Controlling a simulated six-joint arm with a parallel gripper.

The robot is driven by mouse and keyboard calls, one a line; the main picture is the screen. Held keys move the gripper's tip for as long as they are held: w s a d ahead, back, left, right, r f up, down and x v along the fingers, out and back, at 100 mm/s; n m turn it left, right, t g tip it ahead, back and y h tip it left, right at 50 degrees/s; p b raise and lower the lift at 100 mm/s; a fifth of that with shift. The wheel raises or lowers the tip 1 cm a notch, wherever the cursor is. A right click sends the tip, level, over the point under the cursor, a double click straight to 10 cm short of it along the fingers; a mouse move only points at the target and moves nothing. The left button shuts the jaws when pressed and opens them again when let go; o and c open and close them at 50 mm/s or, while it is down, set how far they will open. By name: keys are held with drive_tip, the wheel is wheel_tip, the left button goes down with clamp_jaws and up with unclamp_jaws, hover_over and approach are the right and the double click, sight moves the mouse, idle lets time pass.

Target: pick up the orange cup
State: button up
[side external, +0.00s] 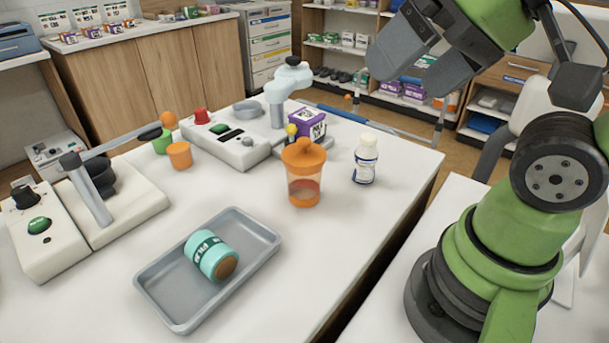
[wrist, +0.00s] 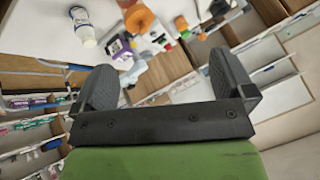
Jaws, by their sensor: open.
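A small open orange cup (side external: 179,155) stands upright on the white table, beside a green item and an orange ball. A larger see-through orange cup (side external: 303,178) with an orange lid stands upright nearer the table's middle; its orange lid shows at the top of the wrist view (wrist: 138,18). I cannot tell which one the task means. My gripper (side external: 411,72) is high at the upper right, apart from both cups. In the wrist view its two dark fingers (wrist: 163,65) are spread wide with nothing between them.
A white bottle (side external: 366,160) and a purple box (side external: 307,125) stand near the lidded cup. White devices (side external: 232,143) with arms stand at the back and left.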

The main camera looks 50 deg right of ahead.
drive_tip(key=shift+w, duration=0.1)
drive_tip(key=n+g+h, duration=0.2)
drive_tip(key=n+g, duration=0.5)
drive_tip(key=n, duration=0.2)
hover_over(301, 147)
drive_tip(key=f, duration=0.9)
drive_tip(key=shift+w+d+f, duration=0.3)
drive_tip(key=shift+w, duration=0.1)
wheel_tip(301, 147, down, 4)
drive_tip(key=shift+f, duration=0.2)
wheel_tip(301, 147, down, 6)
drive_tip(key=shift+d+r, duration=0.1)
drive_tip(key=shift+d, duration=0.05)
drive_tip(key=c, duration=1)
